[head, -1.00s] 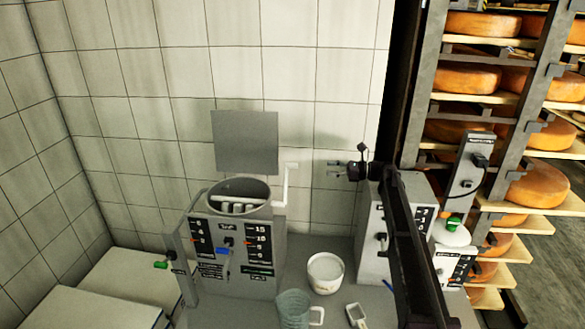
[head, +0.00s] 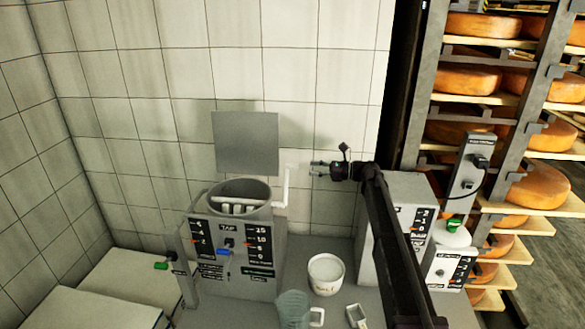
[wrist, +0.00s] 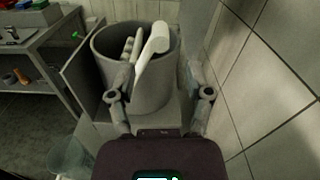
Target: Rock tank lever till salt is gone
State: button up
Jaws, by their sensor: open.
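The grey tank (head: 240,245) stands on the counter with its round top open and pale paddles (head: 238,207) inside. In the wrist view the lever (wrist: 150,52) stands ahead, between the fingers in the picture. My gripper (head: 316,170) is open, level with the lever's top and to its right. In the wrist view my gripper (wrist: 159,95) has its fingers apart with nothing between their tips that I can see touching. Whether salt lies in the tank is hidden.
A white tub (head: 326,273), a clear jug (head: 293,308) and a small scoop (head: 357,315) sit in front on the counter. A second grey unit (head: 380,245) stands behind my arm. A tiled wall is close behind; cheese racks stand right.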

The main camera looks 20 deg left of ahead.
aim_at(292, 167)
jog(key=shift+x, duration=3.9)
jog(key=shift+c, duration=0.3)
grip_shut()
